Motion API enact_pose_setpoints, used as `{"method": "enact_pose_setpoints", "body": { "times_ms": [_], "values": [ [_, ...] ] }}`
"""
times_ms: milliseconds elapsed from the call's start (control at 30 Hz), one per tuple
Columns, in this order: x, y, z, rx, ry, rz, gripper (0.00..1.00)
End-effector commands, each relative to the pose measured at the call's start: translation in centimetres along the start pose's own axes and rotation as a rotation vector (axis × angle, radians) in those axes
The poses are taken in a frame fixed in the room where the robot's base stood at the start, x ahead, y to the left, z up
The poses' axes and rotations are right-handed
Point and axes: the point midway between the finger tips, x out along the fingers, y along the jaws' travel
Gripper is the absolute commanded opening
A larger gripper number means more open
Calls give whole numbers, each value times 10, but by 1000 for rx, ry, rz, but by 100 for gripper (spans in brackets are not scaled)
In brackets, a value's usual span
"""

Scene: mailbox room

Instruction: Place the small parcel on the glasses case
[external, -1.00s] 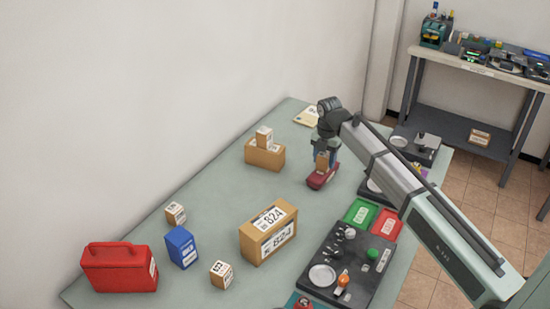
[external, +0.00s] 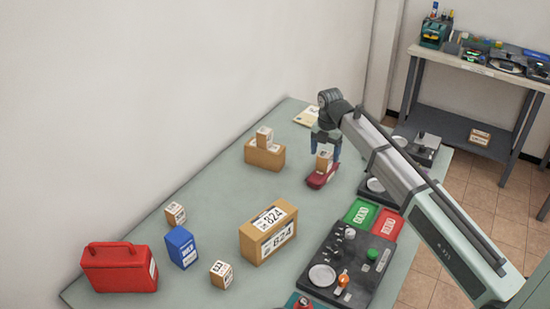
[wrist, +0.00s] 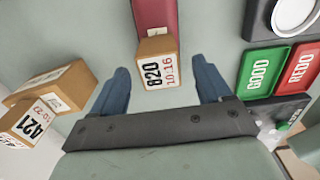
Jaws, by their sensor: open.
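The small parcel (external: 324,160), a brown box with a white label, stands on the dark red glasses case (external: 318,181). In the wrist view the parcel (wrist: 158,62), marked 820, sits over the near end of the glasses case (wrist: 157,17), which extends away beneath it. My gripper (external: 326,147) is above the parcel in the external view. In the wrist view my gripper's blue fingers (wrist: 163,80) are spread wide, one on each side of the parcel, with a gap on both sides. The gripper holds nothing.
A brown box (external: 265,156) with a smaller parcel (external: 264,137) on top stands left of the case. A larger 824 box (external: 268,235), a blue box (external: 182,247) and a red container (external: 119,268) are nearer. Green (external: 360,213) and red (external: 387,223) trays lie right.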

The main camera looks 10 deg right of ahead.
Motion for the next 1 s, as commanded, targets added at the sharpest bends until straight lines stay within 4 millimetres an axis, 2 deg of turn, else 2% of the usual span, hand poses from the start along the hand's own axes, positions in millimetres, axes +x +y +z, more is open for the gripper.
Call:
{"method": "enact_pose_setpoints", "body": {
  "times_ms": [200, 433, 633, 1000],
  "values": [
    [-42, 1, 1, 0, -1, 2, 78],
    [-74, 1, 0, 0, -1, 1, 78],
    [-87, 0, 0, 0, 0, 0, 78],
    [-89, 0, 0, 0, 0, 0, 78]
  ]
}}
